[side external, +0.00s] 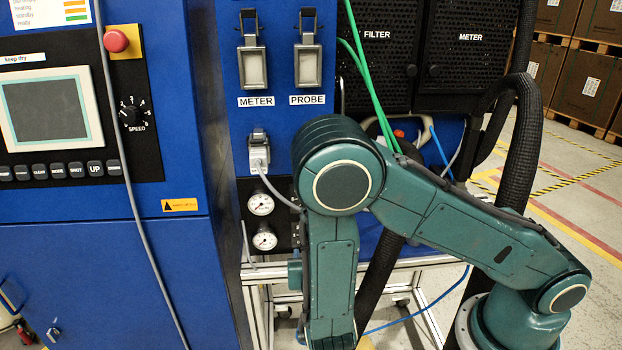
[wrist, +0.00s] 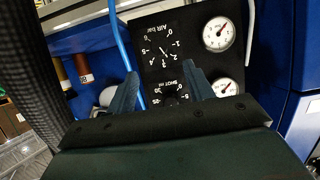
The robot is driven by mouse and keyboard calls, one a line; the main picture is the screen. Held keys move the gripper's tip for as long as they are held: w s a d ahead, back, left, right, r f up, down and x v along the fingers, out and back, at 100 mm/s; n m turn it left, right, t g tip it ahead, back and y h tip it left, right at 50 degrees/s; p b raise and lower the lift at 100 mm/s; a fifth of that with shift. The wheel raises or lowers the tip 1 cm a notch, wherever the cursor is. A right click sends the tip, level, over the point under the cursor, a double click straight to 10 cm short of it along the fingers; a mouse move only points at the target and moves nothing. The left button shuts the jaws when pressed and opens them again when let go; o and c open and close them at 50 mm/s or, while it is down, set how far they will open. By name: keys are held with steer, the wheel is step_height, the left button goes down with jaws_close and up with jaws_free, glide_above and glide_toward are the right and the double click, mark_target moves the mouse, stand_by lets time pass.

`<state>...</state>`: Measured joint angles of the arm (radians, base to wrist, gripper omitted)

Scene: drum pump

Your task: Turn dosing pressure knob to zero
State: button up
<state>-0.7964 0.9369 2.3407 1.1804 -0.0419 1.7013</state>
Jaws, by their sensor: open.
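In the wrist view, a black panel carries a dial marked "AIR bar" (wrist: 164,51) with numbers around it. Its pointer setting is too small to read surely. A second dial marked "SHOT ml" (wrist: 172,91) sits just below it in the picture, partly hidden by my gripper. No label reads dosing pressure. My gripper (wrist: 162,72) is open and empty, its two blue fingers spread in front of the panel, with the dials seen between them. I cannot tell the distance to either dial. In the side view, my arm hides both dials, and the gripper does not show.
Two round gauges, an upper (side external: 261,204) and a lower (side external: 264,240), sit beside the dials. A grey cable (side external: 276,190) hangs from a connector (side external: 258,151) above them. A thick black hose (side external: 523,140) passes behind my arm. A SPEED knob (side external: 132,114) is on the left cabinet.

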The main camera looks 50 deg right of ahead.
steer(key=s+d+r+n+g+y, duration=0.2)
steer(key=s+r+g+y, duration=0.1)
steer(key=s+r, duration=0.4)
steer(key=s+d+r+n+g+y, duration=0.2)
steer(key=s+r+y, duration=0.3)
steer(key=r, duration=0.7)
steer(key=shift+s+d+g, duration=0.4)
steer(key=shift+s+d, duration=0.2)
steer(key=shift+s, duration=0.35)
stand_by(1.5)
steer(key=shift+r, duration=0.1)
